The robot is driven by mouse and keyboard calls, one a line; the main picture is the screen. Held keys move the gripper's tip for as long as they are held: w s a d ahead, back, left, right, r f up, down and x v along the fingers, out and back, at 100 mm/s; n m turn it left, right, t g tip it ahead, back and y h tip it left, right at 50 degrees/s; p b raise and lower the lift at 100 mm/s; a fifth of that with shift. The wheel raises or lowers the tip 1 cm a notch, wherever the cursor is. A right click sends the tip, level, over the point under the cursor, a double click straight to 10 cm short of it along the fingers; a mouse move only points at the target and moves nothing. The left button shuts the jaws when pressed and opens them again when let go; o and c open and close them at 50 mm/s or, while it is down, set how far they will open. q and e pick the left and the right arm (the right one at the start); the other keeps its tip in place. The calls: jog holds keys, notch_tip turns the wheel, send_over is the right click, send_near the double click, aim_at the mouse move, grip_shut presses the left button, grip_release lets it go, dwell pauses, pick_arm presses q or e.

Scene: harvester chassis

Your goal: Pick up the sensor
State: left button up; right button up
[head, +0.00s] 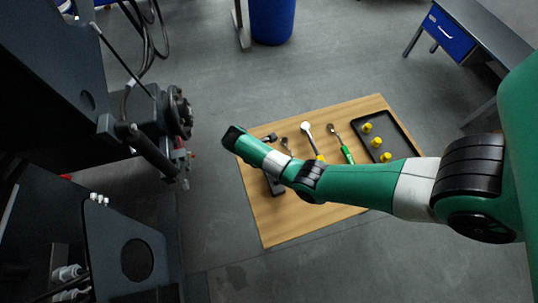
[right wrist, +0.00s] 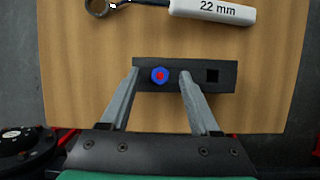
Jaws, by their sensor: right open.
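The sensor (right wrist: 160,76) shows in the right wrist view as a small blue hexagonal piece with a red centre. It sits in a dark block (right wrist: 222,86) that has an empty square hole to its right. My right gripper (right wrist: 160,71) is open, with one finger on each side of the sensor and a gap on both sides. In the head view the block (head: 277,187) lies on the wooden board, partly behind my right arm, and the sensor cannot be made out there. My left gripper is not in view.
The wooden board (head: 290,228) holds several tools, including a 22 mm wrench (right wrist: 212,9). A black tray (head: 399,136) with yellow pieces (head: 377,143) lies at its right. The dark harvester chassis (head: 60,100) stands at the left. A blue bin (head: 272,20) and a bench (head: 480,25) stand behind.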

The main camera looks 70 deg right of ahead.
jog(key=shift+s+f, duration=0.15)
jog(key=shift+f, duration=0.35)
